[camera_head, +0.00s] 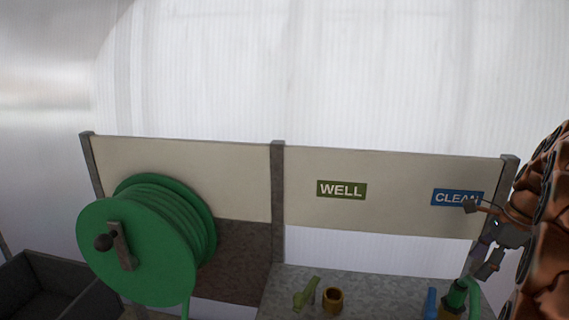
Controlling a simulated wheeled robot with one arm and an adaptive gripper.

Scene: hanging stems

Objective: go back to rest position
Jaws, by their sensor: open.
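My gripper (478,240) is at the right edge, at the end of my copper-coloured arm. Its grey fingers are spread apart and point left, with nothing visible between them. The lower finger is above a green hose end (457,296) at the bottom right. Most of my arm is cut off by the frame.
A green hose reel (140,245) stands at the left, beside a dark bin (62,290). A green WELL sign (341,189) is on the cream panel. Below are an olive lever (306,293), a brass ring (332,300) and a blue lever (430,303).

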